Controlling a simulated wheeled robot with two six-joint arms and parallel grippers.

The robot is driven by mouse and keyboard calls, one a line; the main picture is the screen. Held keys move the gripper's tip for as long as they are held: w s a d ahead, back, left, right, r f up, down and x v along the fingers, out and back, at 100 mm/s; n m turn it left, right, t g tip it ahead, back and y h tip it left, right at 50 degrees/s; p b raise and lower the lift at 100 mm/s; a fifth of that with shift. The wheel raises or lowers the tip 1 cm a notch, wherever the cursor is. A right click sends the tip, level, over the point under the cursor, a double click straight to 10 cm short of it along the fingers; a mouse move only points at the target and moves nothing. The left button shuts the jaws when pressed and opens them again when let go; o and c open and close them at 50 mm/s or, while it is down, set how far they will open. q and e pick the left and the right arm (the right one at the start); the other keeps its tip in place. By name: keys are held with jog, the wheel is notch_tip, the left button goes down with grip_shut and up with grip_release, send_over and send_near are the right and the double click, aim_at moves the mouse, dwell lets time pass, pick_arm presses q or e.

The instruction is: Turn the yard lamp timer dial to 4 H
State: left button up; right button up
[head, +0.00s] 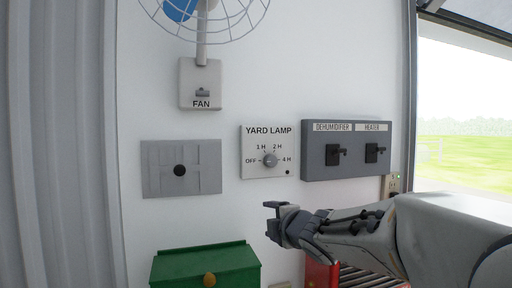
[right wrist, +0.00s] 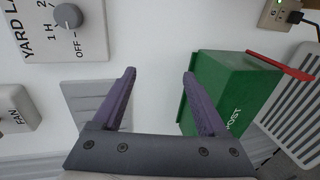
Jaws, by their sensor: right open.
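The yard lamp timer is a white plate (head: 246,170) on the wall in the head view, marked OFF, 1 H, 2 H and 4 H. Its round grey dial (head: 269,160) sits in the middle; I cannot tell for sure which mark it points at. My left gripper is out of view.
A grey panel with dehumidifier and heater switches (head: 347,174) is right of the timer. A grey plate with a black knob (head: 180,170) is left. A fan switch (head: 200,84) is above. A green box (head: 205,268) is below, and an outlet (head: 393,184) is at right.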

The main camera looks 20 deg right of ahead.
aim_at(273, 162)
jog(key=w+d+r+n+t+y+p, duration=0.1)
jog(key=d+r+n, duration=0.25)
jog(key=r, duration=0.25)
jog(key=d+r+n+t+p, duration=0.2)
jog(key=d+r+n, duration=0.15)
jog(key=r, duration=0.25)
jog(key=shift+n, duration=0.3)
jog(key=w+p, duration=0.1)
jog(key=w, duration=0.2)
jog(key=w+a+p, duration=0.1)
jog(key=w, duration=0.2)
jog(key=w+p, duration=0.1)
jog(key=w, duration=0.2)
jog(key=shift+a+r, duration=0.25)
jog(key=shift+a, duration=0.15)
jog(key=shift+w+f, duration=0.1)
jog(key=shift+w, duration=0.5)
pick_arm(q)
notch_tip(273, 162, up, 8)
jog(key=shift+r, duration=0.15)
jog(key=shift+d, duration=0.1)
pick_arm(e)
grip_shut()
